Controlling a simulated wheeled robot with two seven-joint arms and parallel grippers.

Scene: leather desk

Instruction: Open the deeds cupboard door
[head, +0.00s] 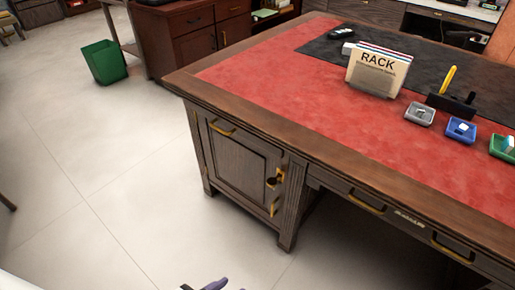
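The cupboard door (238,165) is a dark wood panel in the left end of the desk front, and it looks shut. A brass pull (222,129) sits along its top edge. A dark round knob or key (271,182) and brass fittings show at its right edge, and brass hinge-like pieces at its left edge. No name is readable on it. Only a small grey-purple tip of what seems to be my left gripper (214,285) shows at the bottom edge, well below the door and apart from it; its opening cannot be made out. My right gripper is out of view.
The desk's red leather top (260,75) carries a rack of papers (378,72), small trays and a pen holder. A drawer with a brass pull (367,202) lies right of the cupboard. A green bin (104,62) stands at the back left. The pale floor (120,200) before the door is clear.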

